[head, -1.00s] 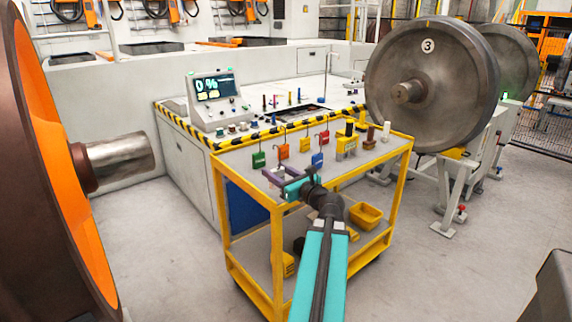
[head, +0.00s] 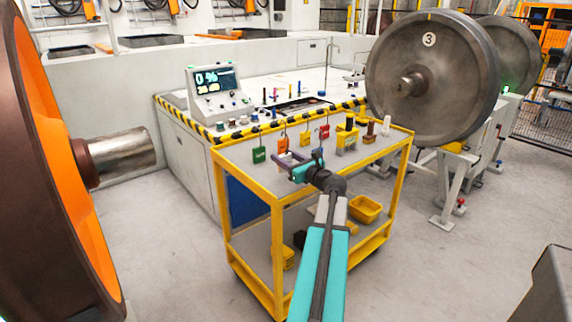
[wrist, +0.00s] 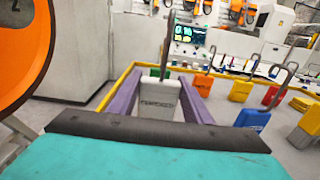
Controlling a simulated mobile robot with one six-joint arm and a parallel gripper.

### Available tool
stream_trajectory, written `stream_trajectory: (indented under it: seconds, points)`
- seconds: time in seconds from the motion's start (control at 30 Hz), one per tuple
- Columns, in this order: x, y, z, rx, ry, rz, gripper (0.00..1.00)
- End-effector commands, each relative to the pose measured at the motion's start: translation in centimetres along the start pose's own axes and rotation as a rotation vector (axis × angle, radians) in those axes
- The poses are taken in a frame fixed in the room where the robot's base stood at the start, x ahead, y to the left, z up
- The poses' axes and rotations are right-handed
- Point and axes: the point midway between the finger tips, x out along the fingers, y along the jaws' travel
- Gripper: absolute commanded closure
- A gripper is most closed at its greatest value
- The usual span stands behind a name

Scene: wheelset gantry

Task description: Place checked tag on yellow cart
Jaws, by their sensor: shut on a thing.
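My gripper (head: 304,166) is just above the top shelf of the yellow cart (head: 246,183), near its front middle. In the wrist view its purple fingers (wrist: 158,103) are shut on a pale grey tag (wrist: 157,106) with dark lettering too blurred to read. The tag is upright, with a metal hook (wrist: 167,45) rising from it.
Green (head: 258,155), orange (head: 282,145) and red (head: 324,131) tags stand on the cart's top, and a blue tag (wrist: 251,118) is right of my gripper. A yellow block (head: 346,140) stands further right. A striped-edge console lies behind, with a large wheel (head: 440,85) at right.

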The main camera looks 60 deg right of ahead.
Motion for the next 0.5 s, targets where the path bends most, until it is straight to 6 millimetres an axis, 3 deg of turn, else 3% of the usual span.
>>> stream_trajectory:
  seconds: [0.2, 0.5]
  points:
    - [1.0, -1.6, -0.1, 0.0, 0.0, -0.001, 0.78]
    - [1.0, -1.7, -0.2, 0.0, 0.0, -0.001, 0.78]
